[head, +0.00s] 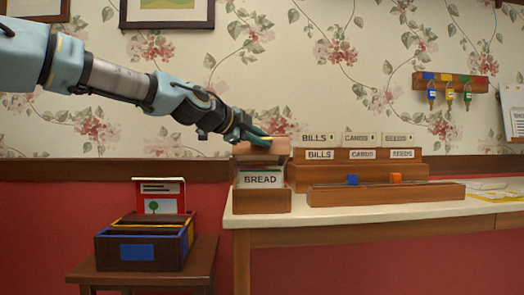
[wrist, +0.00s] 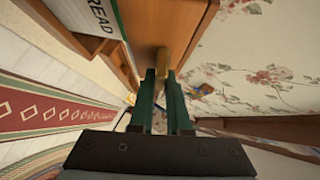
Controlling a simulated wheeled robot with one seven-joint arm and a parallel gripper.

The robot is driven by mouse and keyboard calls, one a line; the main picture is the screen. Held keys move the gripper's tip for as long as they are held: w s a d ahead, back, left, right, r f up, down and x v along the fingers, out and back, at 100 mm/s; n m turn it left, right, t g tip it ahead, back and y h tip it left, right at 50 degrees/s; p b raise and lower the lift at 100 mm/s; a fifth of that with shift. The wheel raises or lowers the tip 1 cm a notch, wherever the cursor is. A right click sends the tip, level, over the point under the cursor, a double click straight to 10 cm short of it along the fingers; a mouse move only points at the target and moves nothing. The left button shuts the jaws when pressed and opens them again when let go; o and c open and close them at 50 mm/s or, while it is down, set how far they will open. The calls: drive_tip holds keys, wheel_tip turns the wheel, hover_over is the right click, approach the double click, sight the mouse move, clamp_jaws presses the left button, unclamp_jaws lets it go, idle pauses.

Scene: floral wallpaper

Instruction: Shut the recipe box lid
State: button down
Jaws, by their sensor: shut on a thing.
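The wooden recipe box (head: 262,201) stands at the left end of the white-topped table, with a white BREAD card (head: 262,178) upright in it. Its wooden lid (head: 275,154) is raised above the card, so the box is open. My gripper (head: 258,136) reaches in from the upper left at the lid's top. In the wrist view, its green fingers (wrist: 163,82) are shut on a small tan knob (wrist: 162,58) on the lid (wrist: 165,20). The card (wrist: 94,14) shows at the upper left there. The lid's hinge is hidden.
A tiered wooden rack with labels BILLS, CARDS and SEEDS (head: 362,171) stands right of the box. A long wooden rail (head: 386,195) with blue and orange pieces lies before it. A low stool (head: 205,262) at left bears a dark bin (head: 137,251). Keys hang from a wall rack (head: 448,86).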

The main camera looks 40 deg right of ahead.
drive_tip(key=shift+s+a+f+b, duration=0.15)
drive_tip(key=shift+s+f+b, duration=0.05)
drive_tip(key=shift+f+b, duration=0.3)
drive_tip(key=shift+s+a+f+b, duration=0.15)
drive_tip(key=shift+a+f+b, duration=0.05)
drive_tip(key=shift+f+b, duration=0.2)
drive_tip(key=shift+s+a+f+b, duration=0.2)
drive_tip(key=shift+f+b, duration=0.2)
drive_tip(key=shift+b, duration=0.15)
drive_tip(key=c, duration=0.9)
unclamp_jaws()
drive_tip(key=shift+r, duration=0.1)
